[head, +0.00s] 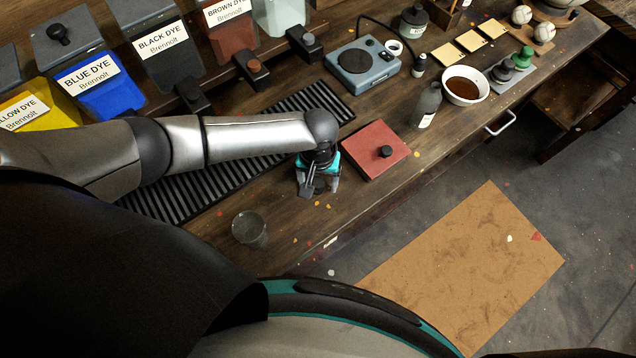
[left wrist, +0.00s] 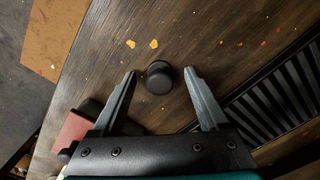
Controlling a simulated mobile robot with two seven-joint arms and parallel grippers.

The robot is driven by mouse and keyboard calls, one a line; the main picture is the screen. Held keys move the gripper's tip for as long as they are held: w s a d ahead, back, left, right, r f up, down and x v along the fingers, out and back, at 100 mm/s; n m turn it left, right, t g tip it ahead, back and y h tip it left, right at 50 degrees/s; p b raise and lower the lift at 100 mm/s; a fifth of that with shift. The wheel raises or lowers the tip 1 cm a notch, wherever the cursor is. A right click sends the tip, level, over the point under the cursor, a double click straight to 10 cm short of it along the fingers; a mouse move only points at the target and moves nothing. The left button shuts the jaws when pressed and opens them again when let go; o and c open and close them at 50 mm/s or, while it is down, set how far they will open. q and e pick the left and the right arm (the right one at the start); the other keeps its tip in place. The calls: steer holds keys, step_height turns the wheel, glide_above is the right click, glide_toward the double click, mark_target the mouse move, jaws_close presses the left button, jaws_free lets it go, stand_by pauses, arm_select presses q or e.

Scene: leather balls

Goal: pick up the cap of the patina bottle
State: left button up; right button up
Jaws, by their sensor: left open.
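A small round black cap (left wrist: 159,78) sits on the wooden bench in the left wrist view, between the tips of my left gripper's two fingers. Gaps show on both sides of it, so the fingers look apart from it. My left gripper (head: 318,188) is open and points down over the bench in the head view, left of the red box. There the gripper mostly hides the cap. A grey bottle with a pale label (head: 428,106) stands upright further right; its label is too small to read. My right gripper is not in view.
A red box with a black knob (head: 370,160) lies close to my gripper's right. A ribbed black mat (head: 170,200) runs to the left. A clear glass (head: 249,229) stands near the front edge.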

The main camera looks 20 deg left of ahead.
arm_select(q)
steer(key=shift+f, duration=0.15)
jaws_close()
stand_by(0.6)
